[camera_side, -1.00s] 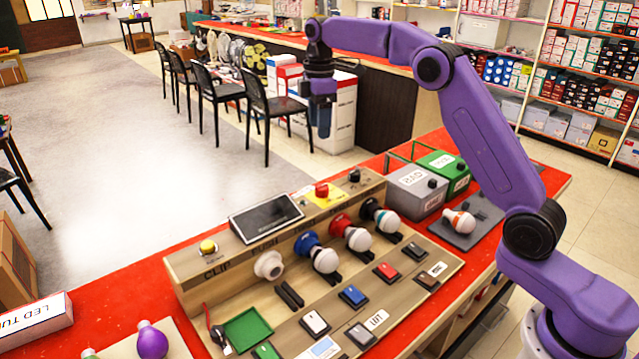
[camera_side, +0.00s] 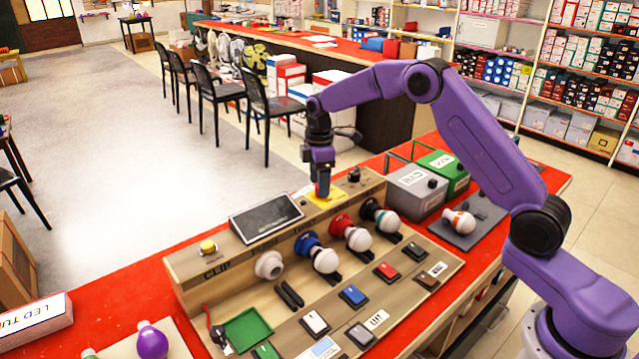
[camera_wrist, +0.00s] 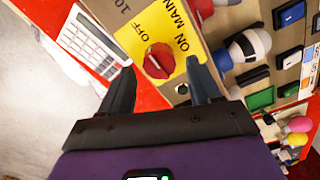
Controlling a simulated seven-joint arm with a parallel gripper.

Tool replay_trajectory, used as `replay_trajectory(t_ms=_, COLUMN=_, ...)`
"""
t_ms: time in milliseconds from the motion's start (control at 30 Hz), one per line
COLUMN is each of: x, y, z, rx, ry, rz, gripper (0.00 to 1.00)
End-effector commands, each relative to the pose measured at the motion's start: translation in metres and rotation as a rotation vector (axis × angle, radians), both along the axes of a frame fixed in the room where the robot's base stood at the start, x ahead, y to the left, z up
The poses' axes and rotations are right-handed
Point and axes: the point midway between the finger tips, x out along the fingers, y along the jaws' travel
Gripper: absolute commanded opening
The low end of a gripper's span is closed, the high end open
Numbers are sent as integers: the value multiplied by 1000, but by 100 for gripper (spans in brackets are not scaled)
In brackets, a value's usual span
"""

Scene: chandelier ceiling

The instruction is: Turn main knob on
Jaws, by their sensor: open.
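The main knob (camera_wrist: 159,61) is a red knob on a yellow plate (camera_wrist: 182,36) marked OFF and ON MAIN. In the wrist view it lies just beyond my fingertips and between their lines. In the side view the knob is hidden behind my fingers, while part of the yellow plate (camera_side: 340,193) shows. My gripper (camera_side: 322,192) points down over the plate at the top of the wooden test board. In the wrist view my gripper (camera_wrist: 160,75) is open and empty, one finger on each side. I cannot tell whether the fingers touch the plate.
A black knob (camera_side: 354,175) stands right of the yellow plate. A dark screen (camera_side: 266,218) lies to its left, with a yellow button (camera_side: 208,246) further left. Several bulbs in coloured sockets, such as the red one (camera_side: 350,232), stand in front. Grey (camera_side: 415,192) and green boxes stand right.

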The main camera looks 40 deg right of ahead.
Motion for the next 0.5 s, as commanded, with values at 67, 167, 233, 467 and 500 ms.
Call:
replay_trajectory(t_ms=67, x=0, y=0, z=-6, rx=0, ry=1, rz=0, gripper=63)
replay_trajectory(t_ms=167, x=0, y=1, z=-10, rx=0, ry=0, rz=1, gripper=63)
replay_trajectory(t_ms=233, x=0, y=1, z=-11, rx=0, ry=0, rz=1, gripper=63)
replay_trajectory(t_ms=467, x=0, y=1, z=-11, rx=0, ry=0, rz=1, gripper=56)
replay_trajectory(t_ms=500, x=0, y=1, z=-11, rx=0, ry=0, rz=1, gripper=43)
